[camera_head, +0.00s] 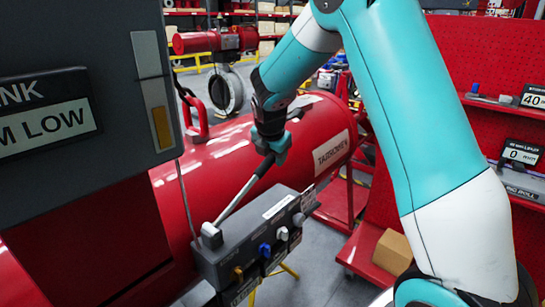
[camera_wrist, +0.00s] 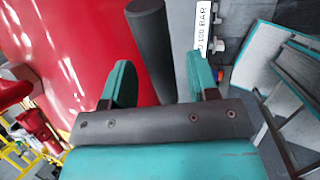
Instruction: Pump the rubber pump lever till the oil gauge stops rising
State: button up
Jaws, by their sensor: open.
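The pump lever (camera_head: 237,195) is a metal rod with a black rubber grip. It slants up and right from the grey pump block (camera_head: 235,262). My gripper (camera_head: 271,150) is at the grip's upper end. In the wrist view, the black grip (camera_wrist: 152,45) stands between the two teal fingers of my gripper (camera_wrist: 161,75), with gaps on both sides; the fingers are open. The oil gauge (camera_head: 160,115) is a vertical sight strip on the dark cabinet at left, with amber oil in its lower part. Part of the grip is hidden by my gripper in the head view.
A large red tank (camera_head: 225,150) lies behind the lever. The pump block carries several knobs, including a blue one (camera_head: 264,250). A dark cabinet with a display reading LOW (camera_head: 45,127) stands close at left. A red shelf with a cardboard box (camera_head: 392,252) is at right.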

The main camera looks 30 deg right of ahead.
jog(key=shift+p+x, duration=0.3)
jog(key=shift+x, duration=1.55)
